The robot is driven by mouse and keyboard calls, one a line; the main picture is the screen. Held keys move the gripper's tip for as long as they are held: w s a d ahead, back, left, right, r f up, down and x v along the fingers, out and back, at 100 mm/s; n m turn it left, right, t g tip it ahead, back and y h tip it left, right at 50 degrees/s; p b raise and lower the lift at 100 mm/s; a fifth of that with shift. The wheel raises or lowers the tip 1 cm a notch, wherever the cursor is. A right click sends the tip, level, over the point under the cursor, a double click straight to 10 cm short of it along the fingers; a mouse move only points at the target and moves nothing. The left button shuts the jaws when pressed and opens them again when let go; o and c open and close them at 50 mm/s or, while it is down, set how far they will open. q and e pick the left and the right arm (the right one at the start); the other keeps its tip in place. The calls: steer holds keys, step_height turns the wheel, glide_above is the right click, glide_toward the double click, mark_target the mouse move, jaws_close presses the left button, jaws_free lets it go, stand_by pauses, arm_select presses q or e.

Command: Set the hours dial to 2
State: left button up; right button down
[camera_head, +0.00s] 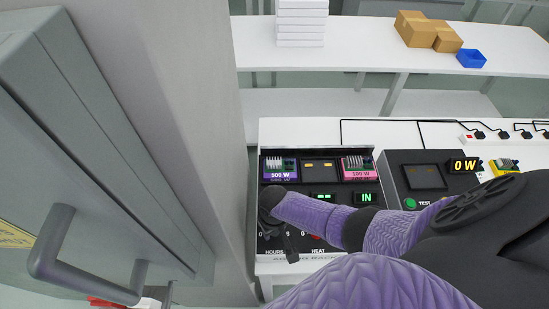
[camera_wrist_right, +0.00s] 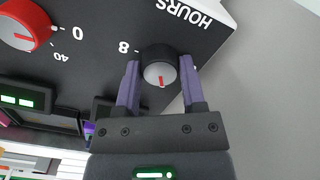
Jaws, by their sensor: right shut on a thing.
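The hours dial (camera_wrist_right: 160,72) is a round black knob with a grey cap and a red mark. In the wrist view the red mark points down the picture, toward my gripper's palm. An "8" is printed beside the dial, and the HOURS label (camera_wrist_right: 184,12) lies beyond it. The other numbers around it are hidden or out of view. My right gripper (camera_wrist_right: 160,82) has a purple finger on each side of the dial and is shut on it. In the head view my right gripper (camera_head: 276,228) covers the dial. My left gripper is not in view.
A red heat knob (camera_wrist_right: 22,27) sits beside the dial. The panel's back holds a purple 500 W module (camera_head: 280,173), a pink 100 W module (camera_head: 358,171) and a green IN display (camera_head: 366,197). A test unit (camera_head: 425,178) stands right. A grey cabinet (camera_head: 190,120) rises close on the left.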

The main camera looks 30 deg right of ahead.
stand_by(0.3)
steer(key=shift+c, duration=0.9)
jaws_free()
step_height(320, 180, up, 10)
steer(key=p, duration=0.5)
